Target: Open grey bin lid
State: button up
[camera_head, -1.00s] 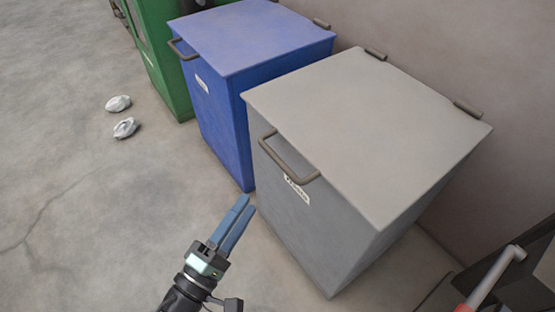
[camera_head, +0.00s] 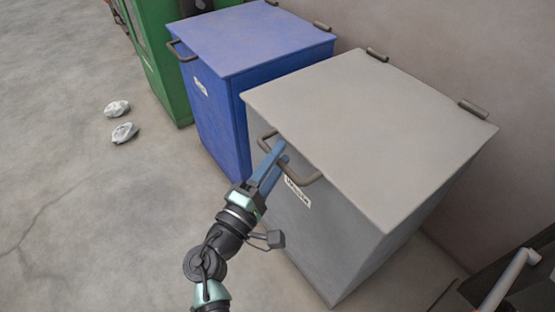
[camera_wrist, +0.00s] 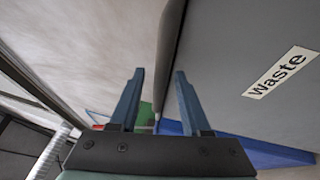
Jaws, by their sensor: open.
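The grey bin (camera_head: 325,235) stands at right in the head view with its flat grey lid (camera_head: 370,125) closed. A dark bar handle (camera_head: 301,182) sticks out from its front near the lid edge, above a white label (camera_head: 298,193). In the wrist view the label (camera_wrist: 282,73) reads "Waste". My gripper (camera_head: 278,150) is open at the handle, its blue fingers covering part of the bar. In the wrist view a dark bar, apparently the handle (camera_wrist: 171,45), runs between the two separated fingers (camera_wrist: 160,75). I cannot tell whether either finger touches it.
A blue bin (camera_head: 215,120) with a closed lid stands left of the grey one, and a green container (camera_head: 158,65) beyond it. Two crumpled white things (camera_head: 123,132) lie on the floor at left. A wall (camera_head: 440,50) runs behind the bins. The floor at front left is clear.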

grip_shut()
dwell(1.4)
